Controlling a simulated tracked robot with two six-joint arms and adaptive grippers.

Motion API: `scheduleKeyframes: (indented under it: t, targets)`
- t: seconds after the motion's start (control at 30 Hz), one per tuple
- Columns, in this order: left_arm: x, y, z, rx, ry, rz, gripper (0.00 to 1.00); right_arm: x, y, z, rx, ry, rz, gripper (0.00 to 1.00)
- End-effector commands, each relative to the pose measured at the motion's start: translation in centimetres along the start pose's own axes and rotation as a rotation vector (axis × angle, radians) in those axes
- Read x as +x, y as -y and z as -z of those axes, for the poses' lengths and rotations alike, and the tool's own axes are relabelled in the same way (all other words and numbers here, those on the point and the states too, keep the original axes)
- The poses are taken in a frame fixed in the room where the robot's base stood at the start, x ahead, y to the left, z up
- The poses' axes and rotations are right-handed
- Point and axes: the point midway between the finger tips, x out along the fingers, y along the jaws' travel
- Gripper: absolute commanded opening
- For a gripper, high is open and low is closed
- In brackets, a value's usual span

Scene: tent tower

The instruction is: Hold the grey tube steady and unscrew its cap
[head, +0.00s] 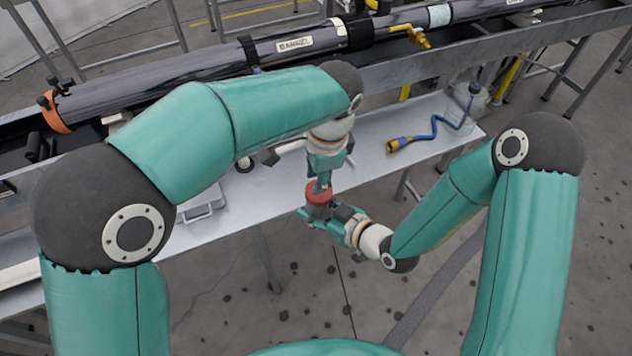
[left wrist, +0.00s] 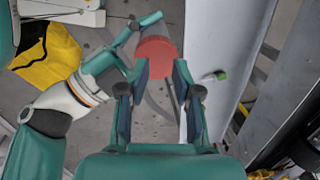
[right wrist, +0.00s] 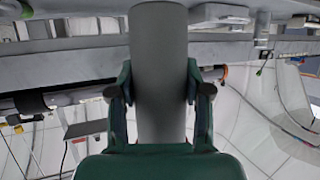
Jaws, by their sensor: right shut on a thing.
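The grey tube (right wrist: 160,70) stands between the fingers of my right gripper (right wrist: 160,95), which is shut on it. In the head view my right gripper (head: 318,211) holds the tube in front of the bench's near edge, with most of the tube hidden. The red cap (head: 317,190) is on top of the tube, and it also shows in the left wrist view (left wrist: 157,47). My left gripper (head: 319,182) points down at the cap from above. In the left wrist view its fingers (left wrist: 157,75) are apart, with the cap at their tips; contact is unclear.
A light bench (head: 370,165) runs behind the grippers. A blue hose (head: 440,126) with a yellow end lies on it, right of my left gripper. A long dark tube (head: 215,62) lies on the rack behind. A yellow bag (left wrist: 55,55) lies on the floor.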

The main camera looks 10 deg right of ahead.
Motion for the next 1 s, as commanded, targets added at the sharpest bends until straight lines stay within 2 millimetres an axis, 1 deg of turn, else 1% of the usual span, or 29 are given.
scheduleKeyframes:
  t: [0.03,0.13,0.27,0.4,0.47,0.57,0.9,1.0]
  targets:
    - [-0.6,0.1,0.0,0.000,-0.001,0.001,0.31,0.0,0.0,0.0,0.000,0.000,0.000,0.00]
    - [-1.4,0.1,0.0,0.001,0.000,0.001,0.31,0.0,0.0,0.0,0.000,0.001,0.000,0.00]
    - [-1.7,0.1,0.0,0.014,0.000,0.000,0.53,0.0,0.0,0.0,0.001,0.001,0.000,0.00]
    - [-1.7,0.1,0.0,0.095,0.002,-0.001,0.76,0.0,0.0,-0.1,0.001,0.001,0.000,0.00]
    - [-1.7,0.1,-0.1,0.163,0.003,-0.003,0.77,0.0,0.0,-0.1,0.001,0.001,0.000,0.00]
    - [-1.8,0.0,-0.1,0.318,0.005,-0.009,0.77,0.0,0.0,-0.1,0.001,0.001,0.000,0.00]
    - [-2.6,-0.1,0.0,1.014,-0.016,-0.034,0.77,0.0,0.0,-0.1,0.001,0.001,0.000,0.00]
    - [-2.9,-0.1,0.1,1.190,-0.027,-0.037,0.77,0.0,0.0,-0.1,0.001,0.002,0.000,0.00]
